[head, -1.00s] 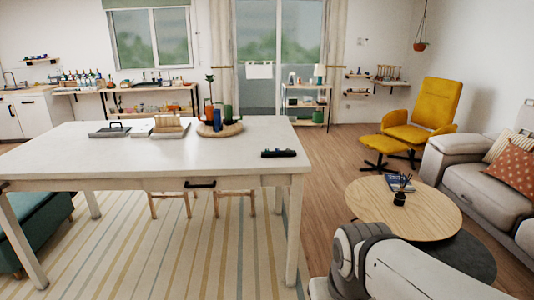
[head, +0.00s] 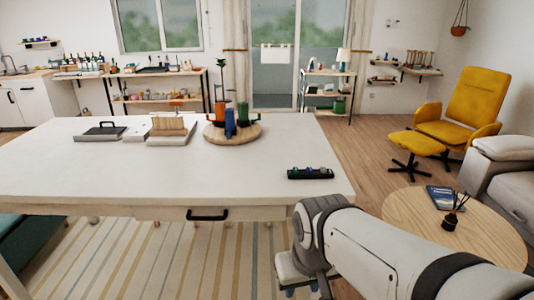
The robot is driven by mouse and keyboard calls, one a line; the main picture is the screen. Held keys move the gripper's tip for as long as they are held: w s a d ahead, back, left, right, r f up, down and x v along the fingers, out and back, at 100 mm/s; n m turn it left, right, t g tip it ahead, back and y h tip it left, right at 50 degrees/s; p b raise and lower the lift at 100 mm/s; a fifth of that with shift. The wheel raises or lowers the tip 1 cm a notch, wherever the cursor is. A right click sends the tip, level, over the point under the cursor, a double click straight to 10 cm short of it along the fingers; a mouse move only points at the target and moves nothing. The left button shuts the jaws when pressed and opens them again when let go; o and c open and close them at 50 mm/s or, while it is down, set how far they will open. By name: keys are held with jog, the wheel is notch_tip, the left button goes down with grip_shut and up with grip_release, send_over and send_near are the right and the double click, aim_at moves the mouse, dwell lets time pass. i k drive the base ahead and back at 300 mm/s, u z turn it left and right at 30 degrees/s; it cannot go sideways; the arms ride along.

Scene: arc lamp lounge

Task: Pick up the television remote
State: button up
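I cannot clearly make out a television remote in the head view. A small long black object (head: 310,173) lies near the right front edge of the white table (head: 240,178). It has small blue and green bits on top, and it is too small to tell whether it is a remote or a holder. My arm reaches in from the lower right, and its visible joints are in front of the table's right front corner.
The table also bears a grey tray with a handle (head: 100,131), a wooden rack (head: 171,127) and a round wooden board (head: 232,139) with coloured items. To the right are a round coffee table (head: 425,215) with a blue book (head: 445,197), a yellow armchair (head: 465,110) and a sofa.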

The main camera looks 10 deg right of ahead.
aim_at(303, 175)
jog(key=z, duration=0.45)
jog(key=i, duration=1.35)
jog(key=z, duration=0.95)
jog(key=k, duration=0.75)
jog(key=z, duration=0.15)
jog(key=i, duration=0.9)
jog(key=u, duration=0.1)
